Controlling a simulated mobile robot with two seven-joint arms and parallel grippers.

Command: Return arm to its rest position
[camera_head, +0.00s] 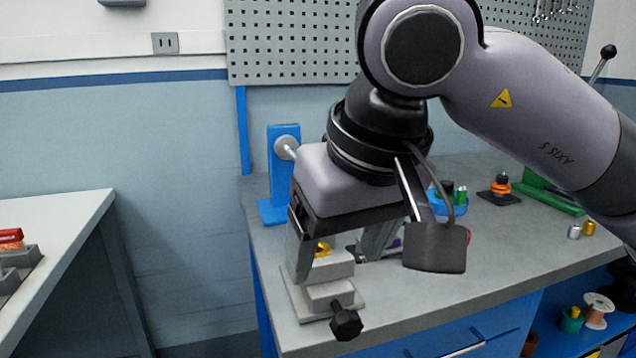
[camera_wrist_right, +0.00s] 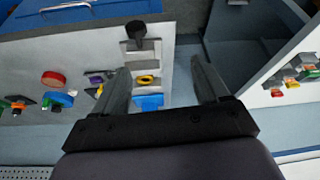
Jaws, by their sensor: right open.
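My right arm reaches in from the right in the head view. Its right gripper (camera_head: 337,268) points down over the left end of the grey workbench (camera_head: 500,272), fingers spread and apparently empty. A grey tension fixture (camera_head: 318,296) with a black knob (camera_head: 346,322) and a yellow ring (camera_head: 322,249) shows below and between the fingers. In the right wrist view, the open gripper (camera_wrist_right: 160,67) shows the yellow ring (camera_wrist_right: 146,79) between its fingers, nearer the left one. I cannot tell the height gap or any contact. My left gripper is not in view.
A blue stand with a grey roller (camera_head: 284,146) is behind the gripper. A blue holder (camera_head: 448,205), an orange-topped black piece (camera_head: 500,188) and small metal cylinders (camera_head: 581,230) sit further right. A pegboard (camera_head: 290,50) is behind. Another table (camera_head: 60,225) stands left, across a gap.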

